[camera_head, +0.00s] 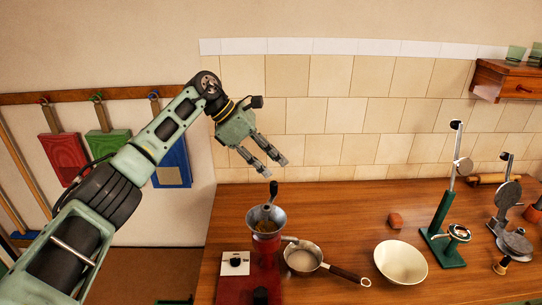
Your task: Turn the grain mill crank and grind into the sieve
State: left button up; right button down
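The grain mill (266,246) stands near the counter's front, with a red body and a metal funnel hopper holding brown grain. Its crank (272,190) rises above the hopper with a dark upright knob. My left gripper (274,167) hangs just above the crank knob, fingers apart and empty, not touching it. A round, long-handled metal vessel (302,260) with a pale inside sits just right of the mill; it may be the sieve, but I cannot tell it from a pan. My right gripper is out of view.
A cream bowl (401,262) and a small reddish block (395,220) are right of the long-handled vessel. A green stand (440,215) and dark metal tools (508,210) stand farther right. The wooden counter (340,205) is clear behind the vessel, up to the tiled wall.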

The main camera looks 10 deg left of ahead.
aim_at(274, 182)
pick_arm(q)
notch_tip(274, 182, down, 6)
jog(key=b, duration=0.3)
jog(key=shift+d+f, duration=0.1)
jog(key=shift+f, duration=0.05)
jog(key=shift+f+b, duration=0.4)
jog(key=shift+b, duration=0.05)
jog(key=shift+r, duration=0.1)
jog(key=shift+f, duration=0.25)
jog(key=shift+r, duration=0.1)
jog(key=shift+c, duration=0.2)
